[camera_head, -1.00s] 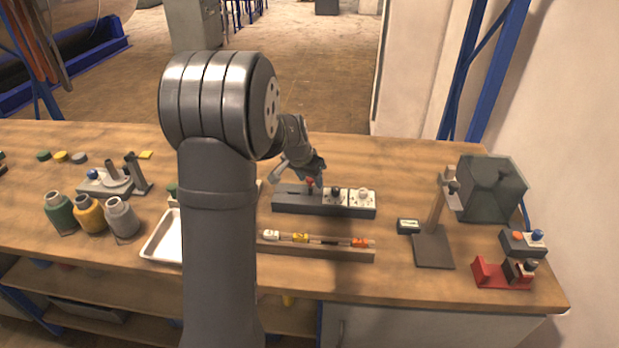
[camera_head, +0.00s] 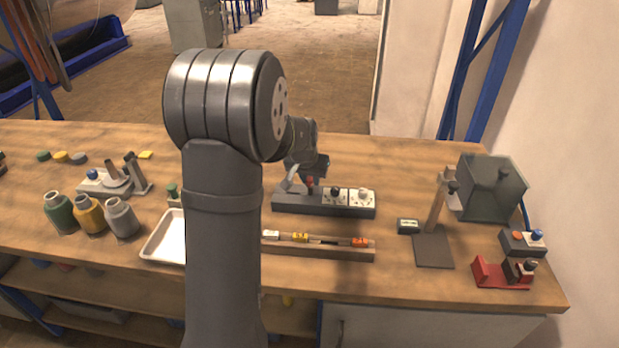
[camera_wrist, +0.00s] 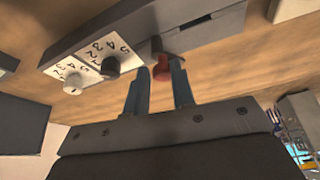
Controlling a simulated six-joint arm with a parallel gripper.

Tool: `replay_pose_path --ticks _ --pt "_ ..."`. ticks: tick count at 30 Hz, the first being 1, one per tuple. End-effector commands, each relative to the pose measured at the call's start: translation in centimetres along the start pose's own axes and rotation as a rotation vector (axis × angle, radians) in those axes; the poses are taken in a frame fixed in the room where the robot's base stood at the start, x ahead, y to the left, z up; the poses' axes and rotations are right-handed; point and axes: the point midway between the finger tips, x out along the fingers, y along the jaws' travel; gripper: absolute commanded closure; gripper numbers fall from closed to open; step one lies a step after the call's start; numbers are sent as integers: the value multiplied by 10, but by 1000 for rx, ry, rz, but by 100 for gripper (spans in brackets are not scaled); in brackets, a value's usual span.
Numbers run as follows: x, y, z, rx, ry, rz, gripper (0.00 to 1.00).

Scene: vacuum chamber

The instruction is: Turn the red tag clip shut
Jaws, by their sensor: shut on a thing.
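The red tag clip (camera_head: 310,182) is a small red knob-like piece on top of a long dark grey block (camera_head: 322,209), at the left part of its row. In the wrist view the red clip (camera_wrist: 161,68) sits between the two fingers of my gripper (camera_wrist: 160,80), which are closed on it. In the head view my gripper (camera_head: 300,180) reaches down to the clip from the left. The clip's exact angle is hard to tell, and the fingers partly cover it.
A black knob (camera_head: 336,191) and a white knob (camera_head: 363,194) with numbered white plates stand right of the clip on the same block. A wooden rail (camera_head: 325,252) with coloured tags lies in front. A white tray (camera_head: 163,238) is at left, a stand (camera_head: 433,250) at right.

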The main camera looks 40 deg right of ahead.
Motion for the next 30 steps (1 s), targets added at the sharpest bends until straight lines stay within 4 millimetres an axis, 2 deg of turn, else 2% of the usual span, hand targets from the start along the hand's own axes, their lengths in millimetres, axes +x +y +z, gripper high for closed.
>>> replay_pose_path --ticks 21,30 --pt "0 4 -2 -607 1 -254 100" --pt "1 5 -3 -796 1 -330 100"
